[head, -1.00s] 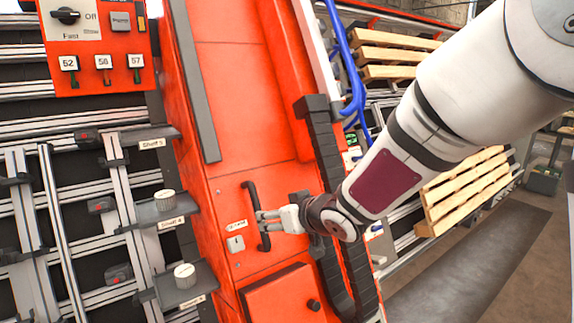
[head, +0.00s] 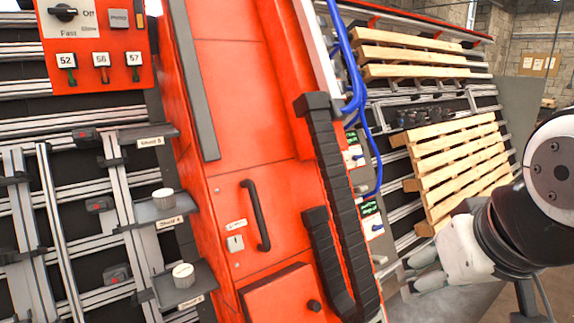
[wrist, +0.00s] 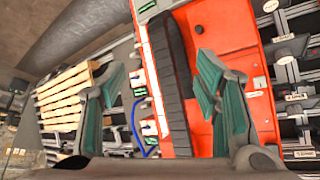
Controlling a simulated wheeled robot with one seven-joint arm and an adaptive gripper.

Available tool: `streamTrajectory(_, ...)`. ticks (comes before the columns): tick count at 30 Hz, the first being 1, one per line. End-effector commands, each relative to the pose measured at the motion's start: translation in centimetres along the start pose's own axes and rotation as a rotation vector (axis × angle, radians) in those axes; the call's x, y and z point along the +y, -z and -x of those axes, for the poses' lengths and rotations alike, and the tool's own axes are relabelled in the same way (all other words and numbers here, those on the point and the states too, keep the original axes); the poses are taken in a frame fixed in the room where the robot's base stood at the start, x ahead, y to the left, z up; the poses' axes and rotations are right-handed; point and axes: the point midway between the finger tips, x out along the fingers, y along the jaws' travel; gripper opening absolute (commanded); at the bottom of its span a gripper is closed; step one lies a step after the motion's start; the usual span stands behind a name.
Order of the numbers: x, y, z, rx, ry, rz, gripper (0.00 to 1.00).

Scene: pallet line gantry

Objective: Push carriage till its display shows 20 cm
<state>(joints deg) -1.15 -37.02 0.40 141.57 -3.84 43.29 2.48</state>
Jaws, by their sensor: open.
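Two small dark displays with green characters sit on white units right of the black cable chain in the head view: a lower display (head: 370,207) and an upper display (head: 352,137). Their readings are too small to make out. I cannot tell for sure which part is the carriage. Small displays also show in the wrist view, one (wrist: 140,92) between my fingers. My gripper (head: 415,270) is at the lower right in the head view, right of the cable chain.
A tall orange housing (head: 235,110) with a black handle (head: 256,215) fills the middle. The cable chain (head: 328,170) and blue hoses (head: 352,70) run beside it. Wooden pallets (head: 455,165) stand behind. Shelves with white knobs (head: 183,275) are at left.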

Motion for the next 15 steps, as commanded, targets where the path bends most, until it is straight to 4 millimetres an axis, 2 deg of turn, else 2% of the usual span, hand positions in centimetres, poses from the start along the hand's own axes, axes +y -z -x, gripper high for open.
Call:
streamTrajectory(3, -0.2, -2.5, 1.2, -0.04, 0.02, -0.019, 0.57)
streamTrajectory(6, -0.3, -3.7, 1.7, -0.062, 0.033, -0.027, 0.57)
streamTrajectory(15, -0.4, -4.2, 1.8, -0.073, 0.037, -0.029, 0.57)
